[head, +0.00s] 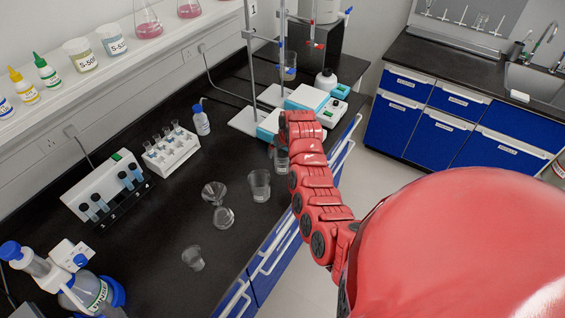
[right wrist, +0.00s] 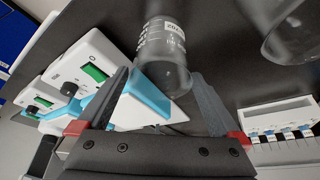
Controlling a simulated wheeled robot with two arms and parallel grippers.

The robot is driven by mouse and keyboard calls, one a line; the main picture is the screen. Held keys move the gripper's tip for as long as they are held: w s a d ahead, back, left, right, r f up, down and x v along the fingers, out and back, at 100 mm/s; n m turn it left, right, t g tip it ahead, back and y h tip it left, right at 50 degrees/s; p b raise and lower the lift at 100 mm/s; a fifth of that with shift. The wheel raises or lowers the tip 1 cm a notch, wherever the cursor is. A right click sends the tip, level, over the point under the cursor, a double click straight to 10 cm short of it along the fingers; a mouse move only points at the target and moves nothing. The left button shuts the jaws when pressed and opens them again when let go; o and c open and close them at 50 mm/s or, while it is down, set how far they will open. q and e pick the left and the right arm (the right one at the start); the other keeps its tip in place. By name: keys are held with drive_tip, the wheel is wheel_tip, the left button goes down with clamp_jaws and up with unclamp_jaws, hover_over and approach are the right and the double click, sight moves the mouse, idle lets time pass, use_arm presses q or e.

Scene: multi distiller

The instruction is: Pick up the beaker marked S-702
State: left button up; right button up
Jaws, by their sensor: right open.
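A clear glass beaker (right wrist: 163,50) with a white label stands on the black bench in the right wrist view. Its label is upside down and seems to end in 702. In the head view, this beaker (head: 281,163) is partly hidden behind my red right arm. My right gripper (right wrist: 160,76) is open, with its two fingers on either side of the beaker's near end. I cannot tell whether the fingers touch the glass. In the head view the gripper is mostly hidden by the arm. My left gripper is not in view.
Another beaker (head: 259,184) stands close by, also at the top right of the wrist view (right wrist: 292,30). A conical glass vessel (head: 217,205), a small beaker (head: 193,258) and a test tube rack (head: 171,152) stand leftward. White-and-blue stirrers (head: 309,98) stand behind. The bench edge is close.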

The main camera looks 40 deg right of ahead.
sight(281, 154)
drive_tip(key=b+x, duration=0.1)
drive_tip(key=x, duration=0.2)
drive_tip(key=shift+s, duration=0.1)
drive_tip(key=shift+w+f+b, duration=0.3)
drive_tip(key=shift+f+b, duration=0.1)
drive_tip(key=shift+b, duration=0.05)
drive_tip(key=shift+r, duration=0.1)
drive_tip(key=shift+c, duration=0.9)
drive_tip(key=c, duration=1)
